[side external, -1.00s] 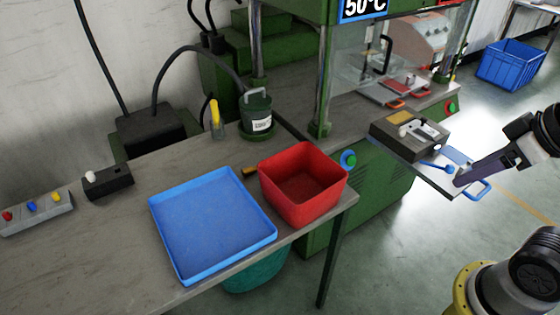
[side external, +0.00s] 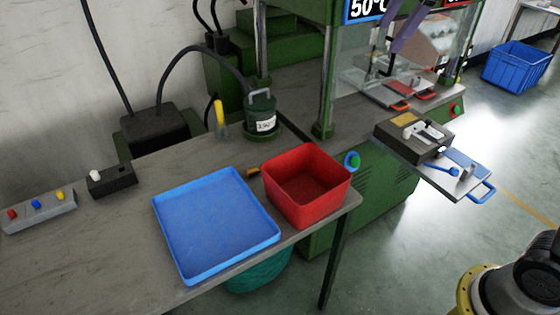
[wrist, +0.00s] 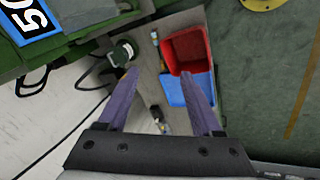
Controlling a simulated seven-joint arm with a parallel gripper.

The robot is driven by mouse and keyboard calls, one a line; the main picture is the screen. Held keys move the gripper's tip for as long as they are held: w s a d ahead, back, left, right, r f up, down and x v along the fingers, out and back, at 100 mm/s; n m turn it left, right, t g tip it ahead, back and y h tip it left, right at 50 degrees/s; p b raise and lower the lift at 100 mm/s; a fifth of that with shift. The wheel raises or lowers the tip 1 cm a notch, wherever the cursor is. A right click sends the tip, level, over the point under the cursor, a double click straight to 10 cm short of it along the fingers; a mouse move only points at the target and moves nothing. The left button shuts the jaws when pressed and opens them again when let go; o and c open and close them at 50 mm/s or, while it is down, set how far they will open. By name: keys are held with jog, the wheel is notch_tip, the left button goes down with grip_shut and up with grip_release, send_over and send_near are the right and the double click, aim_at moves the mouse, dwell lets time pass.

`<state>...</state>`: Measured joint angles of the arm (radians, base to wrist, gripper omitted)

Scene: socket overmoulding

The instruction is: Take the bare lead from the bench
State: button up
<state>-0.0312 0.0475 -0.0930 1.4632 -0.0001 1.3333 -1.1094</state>
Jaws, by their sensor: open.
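I cannot pick out the bare lead for certain on the bench (side external: 90,255) in either view. My gripper (wrist: 160,73) is open, its two purple fingers spread and nothing visible between them. In the wrist view it is high above the bench, with the red bin and blue tray seen beyond and between the fingertips. In the side view purple parts of my gripper (side external: 398,42) show at the top right, in front of the press and well away from the bench top.
The bench holds a blue tray (side external: 215,225), a red bin (side external: 305,205), a green pot (side external: 261,115), a black box with a white knob (side external: 112,181) and a button box (side external: 38,212). The press carries a mould (side external: 413,135) and a blue-handled plate (side external: 465,183).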

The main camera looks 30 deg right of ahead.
jog(key=w+a+f+n+g, duration=0.1)
jog(key=w+f+n, duration=0.1)
jog(key=w+f, duration=0.55)
jog(key=w+a+f+n+g, duration=0.15)
jog(key=w+f, duration=0.25)
jog(key=w, duration=0.7)
jog(key=shift+n+g, duration=0.35)
jog(key=shift+g, duration=0.6)
jog(key=w+f, duration=0.1)
jog(key=f, duration=0.7)
jog(key=w+a+f, duration=0.1)
jog(key=f, duration=0.7)
jog(key=w+a+f, duration=0.1)
jog(key=w+f, duration=0.1)
jog(key=f, duration=0.7)
jog(key=shift+w+f, duration=0.1)
jog(key=shift+s+f, duration=0.2)
jog(key=shift+f, duration=2.75)
grip_shut()
